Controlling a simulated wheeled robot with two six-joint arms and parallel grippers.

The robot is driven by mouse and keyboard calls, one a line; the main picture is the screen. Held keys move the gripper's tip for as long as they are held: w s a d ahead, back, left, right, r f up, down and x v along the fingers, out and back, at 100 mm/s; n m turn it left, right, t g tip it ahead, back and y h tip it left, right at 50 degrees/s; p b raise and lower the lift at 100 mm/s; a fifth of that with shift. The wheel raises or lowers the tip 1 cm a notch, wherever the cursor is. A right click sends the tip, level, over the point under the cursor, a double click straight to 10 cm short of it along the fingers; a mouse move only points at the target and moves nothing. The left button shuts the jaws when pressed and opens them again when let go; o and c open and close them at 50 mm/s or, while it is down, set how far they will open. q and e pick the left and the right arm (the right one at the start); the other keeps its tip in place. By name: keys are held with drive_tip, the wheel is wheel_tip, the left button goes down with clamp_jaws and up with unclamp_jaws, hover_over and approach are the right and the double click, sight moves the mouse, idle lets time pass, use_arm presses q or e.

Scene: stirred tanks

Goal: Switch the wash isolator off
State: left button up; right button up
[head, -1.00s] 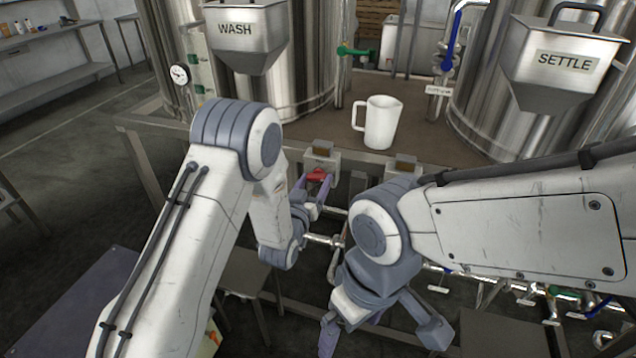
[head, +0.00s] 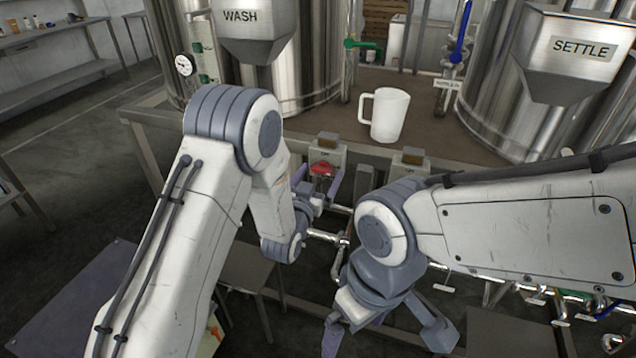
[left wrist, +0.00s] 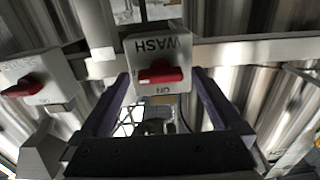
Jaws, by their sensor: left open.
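The wash isolator is a grey box (head: 328,152) with a red handle (head: 321,169), on the frame below the WASH tank. In the left wrist view its box (left wrist: 172,47) carries an upside-down WASH label, and the red handle (left wrist: 160,76) lies crosswise with a pale mark toward its left end. The small label by the handle is hard to read. My left gripper (head: 318,178) is open, its purple fingers on either side of the handle with gaps showing; contact is not visible.
A second isolator box (head: 409,160) stands to the right; a neighbouring box with a red handle (left wrist: 22,88) shows in the left wrist view. A white jug (head: 387,115) stands on the deck (head: 440,137) behind. Pipes (head: 325,236) run below, and my right arm is close by.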

use_arm(q)
drive_tip(key=v, duration=1)
drive_tip(key=shift+b, duration=0.4)
drive_tip(key=x, duration=0.9)
drive_tip(key=shift+p, duration=0.4)
drive_tip(key=shift+x, duration=0.8)
